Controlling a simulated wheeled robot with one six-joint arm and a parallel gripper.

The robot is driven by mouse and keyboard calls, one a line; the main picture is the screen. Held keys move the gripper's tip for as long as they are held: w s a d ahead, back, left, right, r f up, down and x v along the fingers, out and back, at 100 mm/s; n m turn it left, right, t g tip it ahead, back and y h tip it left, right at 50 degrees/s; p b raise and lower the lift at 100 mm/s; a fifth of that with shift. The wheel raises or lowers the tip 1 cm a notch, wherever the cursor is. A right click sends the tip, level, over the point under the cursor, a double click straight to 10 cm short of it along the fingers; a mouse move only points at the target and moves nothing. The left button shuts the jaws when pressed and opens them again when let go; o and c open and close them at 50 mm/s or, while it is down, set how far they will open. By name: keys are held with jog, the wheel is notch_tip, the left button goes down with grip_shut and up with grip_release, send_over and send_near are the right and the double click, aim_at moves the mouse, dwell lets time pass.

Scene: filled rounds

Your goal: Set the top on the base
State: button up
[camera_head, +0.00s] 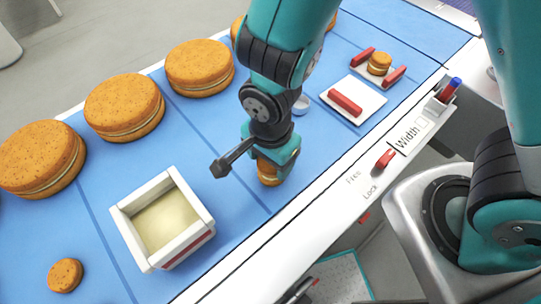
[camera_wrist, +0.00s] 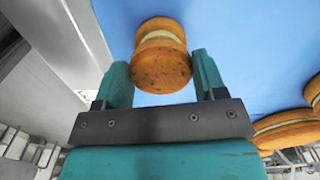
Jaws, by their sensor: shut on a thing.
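My gripper (camera_head: 272,166) points down over the blue surface and is shut on a small orange-brown top (camera_wrist: 160,66). In the wrist view the two green fingers (camera_wrist: 162,76) stand on either side of the top. A base (camera_wrist: 158,24) of the same colour lies beyond the top, with a pale filling (camera_wrist: 159,41) between them. The top appears lined up over the base, close to or touching the filling; I cannot tell which. In the head view my gripper hides most of this stack, and only its lower edge (camera_head: 268,179) shows.
A white box of cream (camera_head: 128,225) stands left of my gripper, and a loose small round (camera_head: 65,275) lies farther left. Large filled rounds (camera_head: 125,105) line the back. A white tray (camera_head: 393,90) holds a small filled round (camera_head: 379,63) and red bars; another plate (camera_head: 372,103) holds a red bar.

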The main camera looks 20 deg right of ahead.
jog(key=shift+f+b, duration=0.55)
jog(key=shift+f, duration=0.25)
dwell(1.0)
jog(key=o, duration=0.9)
jog(key=shift+c, duration=0.2)
jog(key=shift+r, duration=0.1)
jog(key=shift+r+p, duration=3.2)
jog(key=shift+r, duration=0.25)
